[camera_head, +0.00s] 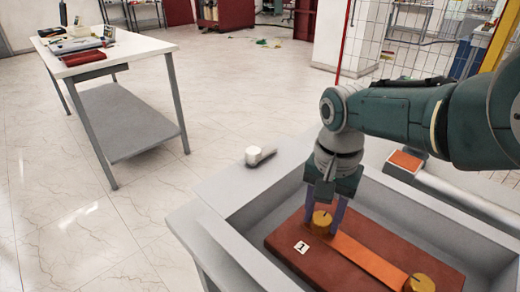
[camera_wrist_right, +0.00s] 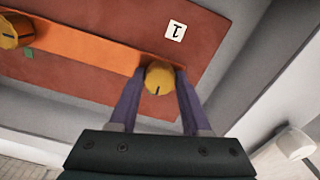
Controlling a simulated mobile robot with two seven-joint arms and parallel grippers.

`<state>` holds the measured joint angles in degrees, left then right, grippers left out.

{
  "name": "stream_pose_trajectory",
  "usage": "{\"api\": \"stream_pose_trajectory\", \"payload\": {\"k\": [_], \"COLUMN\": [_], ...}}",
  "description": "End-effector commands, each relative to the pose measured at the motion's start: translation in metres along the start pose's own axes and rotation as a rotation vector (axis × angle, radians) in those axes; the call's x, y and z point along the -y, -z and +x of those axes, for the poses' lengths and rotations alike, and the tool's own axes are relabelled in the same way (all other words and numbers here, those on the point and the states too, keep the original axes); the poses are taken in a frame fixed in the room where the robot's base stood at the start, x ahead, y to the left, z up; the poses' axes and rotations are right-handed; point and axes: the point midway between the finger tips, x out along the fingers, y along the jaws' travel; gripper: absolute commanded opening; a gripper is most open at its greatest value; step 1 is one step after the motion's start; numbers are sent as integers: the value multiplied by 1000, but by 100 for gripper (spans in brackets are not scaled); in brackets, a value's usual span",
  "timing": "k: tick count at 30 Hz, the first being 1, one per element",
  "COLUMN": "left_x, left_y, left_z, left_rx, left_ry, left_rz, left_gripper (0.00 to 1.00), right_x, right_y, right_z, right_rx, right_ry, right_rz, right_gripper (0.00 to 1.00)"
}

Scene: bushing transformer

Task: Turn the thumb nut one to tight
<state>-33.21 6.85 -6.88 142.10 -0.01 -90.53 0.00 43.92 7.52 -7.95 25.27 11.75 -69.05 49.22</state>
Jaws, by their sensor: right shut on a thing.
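Thumb nut one (camera_head: 322,221) is a round brass-yellow knob with a dark line on its top. It sits on an orange bar on the red-brown board (camera_head: 284,243), beside a white label (camera_head: 301,247) marked 1. My right gripper (camera_head: 325,217) reaches down from above, its two purple fingers on either side of this nut. In the right wrist view the nut (camera_wrist_right: 159,78) sits between the fingertips, and the gripper (camera_wrist_right: 160,85) is shut on it. A second yellow nut (camera_head: 419,283) is at the bar's other end. My left gripper is not in view.
The board lies in a grey tray-like bench (camera_head: 232,243) with raised walls. A white-capped object (camera_head: 258,155) and an orange-topped box (camera_head: 406,160) are on its rim. A white table (camera_head: 110,52) with tools stands at the left; the floor between is clear.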

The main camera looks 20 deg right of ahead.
Motion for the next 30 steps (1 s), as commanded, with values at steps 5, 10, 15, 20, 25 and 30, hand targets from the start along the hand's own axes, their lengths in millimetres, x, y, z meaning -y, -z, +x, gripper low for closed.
{"api": "stream_pose_trajectory", "payload": {"k": [5, 10, 15, 20, 25, 30], "left_x": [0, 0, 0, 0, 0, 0], "left_y": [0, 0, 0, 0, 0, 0], "left_z": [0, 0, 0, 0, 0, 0], "left_rx": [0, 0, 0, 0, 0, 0], "left_ry": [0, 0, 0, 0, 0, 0], "left_rz": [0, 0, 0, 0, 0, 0], "left_gripper": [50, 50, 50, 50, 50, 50], "right_x": [0, 0, 0, 0, 0, 0], "right_y": [1, 1, 1, 1, 1, 0], "right_z": [0, 0, 0, 0, 0, 0], "right_rx": [-3, -3, -4, -3, -2, -1], "right_ry": [1, 1, 1, 0, 0, 0], "right_rz": [25, 30, 29, 28, 28, 28], "right_gripper": [0, 0, 0, 59, 78, 78]}}
